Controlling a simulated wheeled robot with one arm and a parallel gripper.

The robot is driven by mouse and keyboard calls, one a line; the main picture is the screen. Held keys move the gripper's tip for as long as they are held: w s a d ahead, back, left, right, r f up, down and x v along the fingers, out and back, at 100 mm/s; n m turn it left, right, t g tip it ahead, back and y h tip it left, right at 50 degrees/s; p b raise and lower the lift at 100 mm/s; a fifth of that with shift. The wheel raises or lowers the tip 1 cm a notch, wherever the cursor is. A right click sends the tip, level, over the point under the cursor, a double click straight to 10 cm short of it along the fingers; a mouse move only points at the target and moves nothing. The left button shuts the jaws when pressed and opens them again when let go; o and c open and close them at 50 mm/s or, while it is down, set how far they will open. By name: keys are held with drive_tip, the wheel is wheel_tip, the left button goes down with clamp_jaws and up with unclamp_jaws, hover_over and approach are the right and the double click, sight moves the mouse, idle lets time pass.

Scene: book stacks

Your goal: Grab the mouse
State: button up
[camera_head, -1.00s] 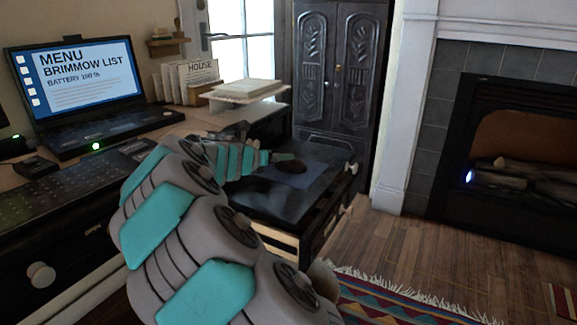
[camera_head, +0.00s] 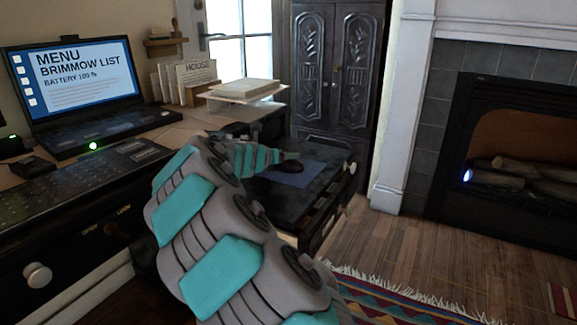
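A small dark rounded object that looks like the mouse (camera_head: 290,167) rests on a blue-grey pad (camera_head: 287,180). The pad lies on a dark, low surface beside the desk. My gripper (camera_head: 292,156) is at the far end of my grey and teal arm, just behind and above the mouse in the picture. I cannot tell whether it touches the mouse. Its fingers are too small and blend together, so their opening does not show.
A laptop (camera_head: 84,90) with a lit menu screen stands on the desk at left. Books (camera_head: 185,78) and a small raised stand (camera_head: 243,93) are behind my arm. A dark cabinet (camera_head: 338,70) and a fireplace (camera_head: 510,170) stand beyond. Wooden floor (camera_head: 390,240) is clear at right.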

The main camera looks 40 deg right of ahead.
drive_tip(key=shift+f, duration=0.15)
clamp_jaws()
idle(0.6)
